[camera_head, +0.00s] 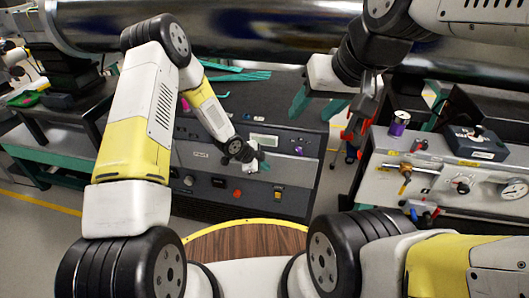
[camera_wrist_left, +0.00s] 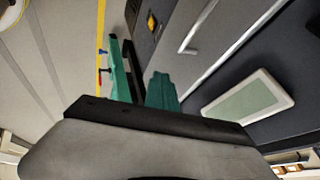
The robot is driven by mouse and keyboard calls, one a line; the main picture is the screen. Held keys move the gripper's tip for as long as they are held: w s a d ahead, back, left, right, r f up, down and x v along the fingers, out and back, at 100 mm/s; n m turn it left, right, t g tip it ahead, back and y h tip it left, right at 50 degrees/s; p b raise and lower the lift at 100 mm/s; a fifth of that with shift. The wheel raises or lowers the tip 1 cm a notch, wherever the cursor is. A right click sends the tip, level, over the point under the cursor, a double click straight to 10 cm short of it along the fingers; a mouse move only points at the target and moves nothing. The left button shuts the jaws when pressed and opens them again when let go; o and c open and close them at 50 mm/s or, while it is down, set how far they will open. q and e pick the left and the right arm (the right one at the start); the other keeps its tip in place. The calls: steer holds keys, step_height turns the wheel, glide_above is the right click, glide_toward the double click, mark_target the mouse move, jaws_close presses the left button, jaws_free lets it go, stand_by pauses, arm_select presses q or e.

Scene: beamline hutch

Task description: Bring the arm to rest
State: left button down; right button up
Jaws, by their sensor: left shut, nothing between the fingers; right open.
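My left arm reaches in from the left in the head view and bends down at its elbow. My left gripper (camera_head: 263,163) is shut and empty in front of the dark cabinet's control panel. Its teal fingers also show in the left wrist view (camera_wrist_left: 145,88), with nothing held between them. My right arm comes in from the upper right. My right gripper (camera_head: 319,106) hangs at upper centre, its teal fingers apart and empty.
The dark cabinet (camera_head: 262,97) has a small display (camera_head: 264,140) and knobs. A teal glove-like item (camera_head: 235,77) lies on its top. At right, a bench panel (camera_head: 440,182) carries gauges, a purple can (camera_head: 398,123) and a dark box (camera_head: 475,143). A large shiny pipe (camera_head: 240,30) crosses behind.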

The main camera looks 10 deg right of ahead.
arm_select(q)
steer(key=s+a+r+n+t+y, duration=0.1)
steer(key=s+a+r+n+y, duration=0.15)
steer(key=a+r, duration=0.55)
steer(key=s+a+r+n+y, duration=0.1)
steer(key=a+r+n, duration=0.3)
steer(key=r, duration=0.8)
steer(key=s+a+r+n+t+y, duration=0.1)
steer(key=s+a+r+n, duration=0.15)
steer(key=a+r, duration=0.55)
steer(key=s+a+r+n, duration=0.1)
steer(key=s+r+n, duration=0.4)
steer(key=s, duration=0.6)
steer(key=s+a+r+n, duration=0.1)
steer(key=s+r+n, duration=0.4)
steer(key=s+r, duration=0.3)
steer(key=s, duration=0.3)
steer(key=shift+r+n, duration=0.4)
steer(key=shift+h, duration=0.25)
